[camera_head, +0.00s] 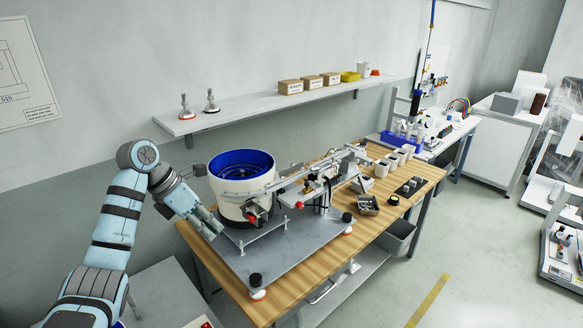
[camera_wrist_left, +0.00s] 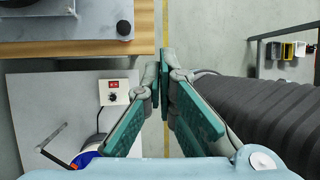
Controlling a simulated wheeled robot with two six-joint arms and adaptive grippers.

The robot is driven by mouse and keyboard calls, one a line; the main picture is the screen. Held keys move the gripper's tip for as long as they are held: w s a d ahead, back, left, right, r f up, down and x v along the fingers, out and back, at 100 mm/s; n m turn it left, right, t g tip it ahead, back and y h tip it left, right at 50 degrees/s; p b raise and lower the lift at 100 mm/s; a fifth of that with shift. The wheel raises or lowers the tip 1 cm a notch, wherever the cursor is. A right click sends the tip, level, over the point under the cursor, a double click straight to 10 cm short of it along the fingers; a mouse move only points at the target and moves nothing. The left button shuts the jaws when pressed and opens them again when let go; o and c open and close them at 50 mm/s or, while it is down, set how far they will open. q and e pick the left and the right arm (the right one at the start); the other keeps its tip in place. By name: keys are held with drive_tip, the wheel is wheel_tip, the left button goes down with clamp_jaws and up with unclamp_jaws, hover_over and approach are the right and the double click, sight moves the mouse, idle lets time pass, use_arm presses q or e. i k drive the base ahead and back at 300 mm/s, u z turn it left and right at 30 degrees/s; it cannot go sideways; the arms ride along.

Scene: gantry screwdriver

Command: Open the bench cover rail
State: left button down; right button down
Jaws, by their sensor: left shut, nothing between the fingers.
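My left gripper (camera_head: 210,226) is shut and empty, at the left side of the wooden bench (camera_head: 190,240), just left of the white and blue bowl feeder (camera_head: 235,205). Its closed green fingers show in the left wrist view (camera_wrist_left: 164,75). A thin metal rail-like bar (camera_head: 262,238) on short posts stands on the grey base plate (camera_head: 275,268) in front of the bowl. Another thin bar (camera_wrist_left: 52,138) lies on a grey surface in the left wrist view. I cannot tell which of these is the cover rail. My right gripper is not in view.
A lower grey table (camera_head: 165,290) is at the front left. A white control box with a red display (camera_wrist_left: 114,92) sits on it. Dark knobs (camera_head: 255,279) stand on the plate. A wall shelf (camera_head: 240,112) runs behind. Open floor (camera_head: 465,265) lies at right.

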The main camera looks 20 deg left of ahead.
sight(288, 169)
drive_tip(key=i, duration=0.95)
drive_tip(key=u, duration=0.05)
